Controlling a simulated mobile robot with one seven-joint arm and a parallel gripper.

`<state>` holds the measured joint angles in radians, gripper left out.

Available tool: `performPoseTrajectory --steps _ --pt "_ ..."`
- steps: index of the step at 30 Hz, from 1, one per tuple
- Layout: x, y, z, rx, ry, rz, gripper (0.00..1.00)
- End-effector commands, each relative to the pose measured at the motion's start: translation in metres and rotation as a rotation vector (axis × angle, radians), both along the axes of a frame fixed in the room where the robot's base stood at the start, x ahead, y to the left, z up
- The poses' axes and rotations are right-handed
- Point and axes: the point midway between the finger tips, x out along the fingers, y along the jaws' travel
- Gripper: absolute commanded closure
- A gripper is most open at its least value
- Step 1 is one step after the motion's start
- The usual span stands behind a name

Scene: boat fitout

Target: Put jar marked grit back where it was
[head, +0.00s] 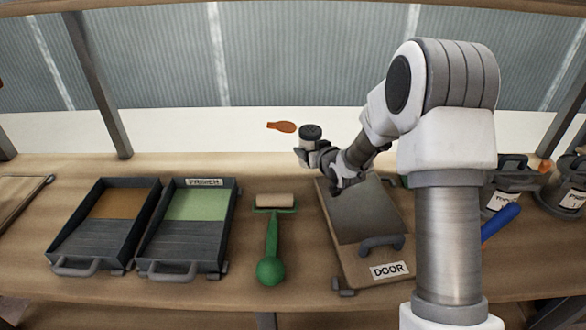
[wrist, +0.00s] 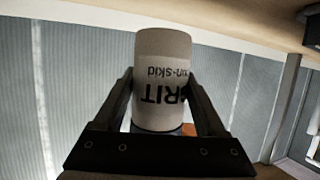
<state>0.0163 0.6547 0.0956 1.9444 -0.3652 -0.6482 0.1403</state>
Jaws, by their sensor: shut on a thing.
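The jar marked grit (wrist: 162,70) is a pale cylinder with dark lettering, upside down in the wrist view, reading "RIT" and "n-skid". My gripper (wrist: 160,105) is shut on it, with one dark finger on each side. In the head view the jar (head: 310,148) shows a dark lid at the top and stands roughly upright in my gripper (head: 312,152). It is above the back part of the bench, behind the board marked DOOR. Whether its base touches anything is hard to tell.
Two dark trays (head: 104,240) (head: 187,238) with brown and green contents sit left on the bench. A green-handled roller (head: 273,235) lies mid-bench. The DOOR board (head: 370,230) lies below my arm. Labelled containers (head: 502,198) (head: 570,195) stand right. An orange object (head: 281,127) is at the back.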

Motion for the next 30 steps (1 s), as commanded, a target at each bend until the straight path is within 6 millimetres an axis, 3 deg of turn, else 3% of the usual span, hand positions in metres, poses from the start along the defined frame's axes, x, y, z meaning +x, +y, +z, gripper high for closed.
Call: performPoseTrajectory --steps 3,9,14,21,30 --pt "0.012 0.025 -0.016 0.001 -0.003 0.004 0.91" --pt "0.023 0.045 -0.029 0.0 -0.004 0.0 0.91" --pt "0.025 0.048 -0.035 0.001 -0.004 -0.001 0.91" --pt "0.024 0.047 -0.068 0.001 -0.003 -0.001 0.91" --pt "0.024 0.047 -0.07 0.001 -0.005 -0.001 0.91"
